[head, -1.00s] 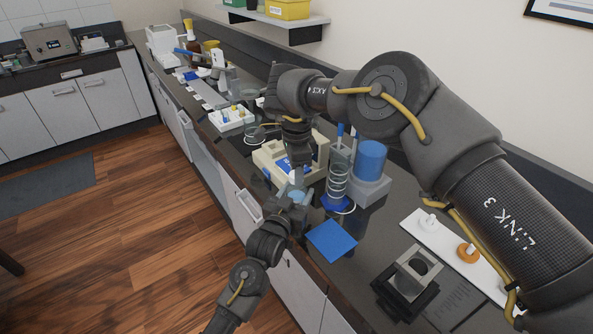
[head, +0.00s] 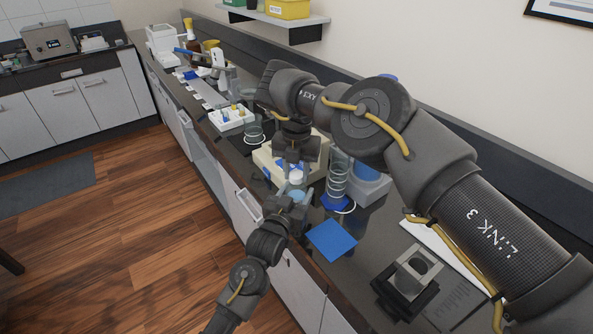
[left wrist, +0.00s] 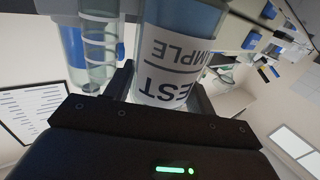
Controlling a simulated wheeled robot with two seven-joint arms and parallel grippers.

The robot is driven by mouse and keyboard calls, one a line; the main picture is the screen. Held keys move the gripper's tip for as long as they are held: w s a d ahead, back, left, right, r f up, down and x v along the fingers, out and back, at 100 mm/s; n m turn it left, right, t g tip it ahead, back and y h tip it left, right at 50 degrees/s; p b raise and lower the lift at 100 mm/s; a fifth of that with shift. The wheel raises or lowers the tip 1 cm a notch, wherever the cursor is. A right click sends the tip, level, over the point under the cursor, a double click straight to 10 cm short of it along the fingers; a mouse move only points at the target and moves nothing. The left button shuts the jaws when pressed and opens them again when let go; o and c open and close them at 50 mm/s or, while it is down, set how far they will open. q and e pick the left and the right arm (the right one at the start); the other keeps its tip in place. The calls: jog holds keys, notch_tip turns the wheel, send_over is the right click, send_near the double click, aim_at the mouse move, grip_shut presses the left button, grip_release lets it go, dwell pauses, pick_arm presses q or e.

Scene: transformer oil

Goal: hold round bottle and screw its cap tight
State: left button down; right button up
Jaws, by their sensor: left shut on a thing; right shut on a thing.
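The round bottle (head: 298,196), clear with blue liquid, is upright in my left gripper (head: 297,201) at the counter's front edge. In the left wrist view the bottle (left wrist: 178,55) fills the space between the left fingers (left wrist: 160,95), and its white label reads "TEST SAMPLE" upside down. My right gripper (head: 296,168) points down directly above the bottle and is shut on the small white cap (head: 296,177). The cap is at the bottle's mouth. Whether its thread is engaged is too small to tell.
A beige instrument (head: 268,165) stands close behind the bottle. A coiled glass cylinder (head: 337,178) on a blue base stands to the right. A blue mat (head: 332,240) and a grey block fixture (head: 415,272) lie nearer. A white rack (head: 232,117) stands farther left.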

jog(key=m, duration=0.5)
jog(key=shift+m, duration=0.3)
jog(key=m, duration=0.2)
jog(key=shift+m, duration=0.4)
jog(key=m, duration=0.9)
jog(key=o, duration=1.2)
jog(key=shift+c, duration=0.2)
jog(key=shift+r, duration=0.1)
notch_tip(320, 180, up, 7)
jog(key=shift+r, duration=0.15)
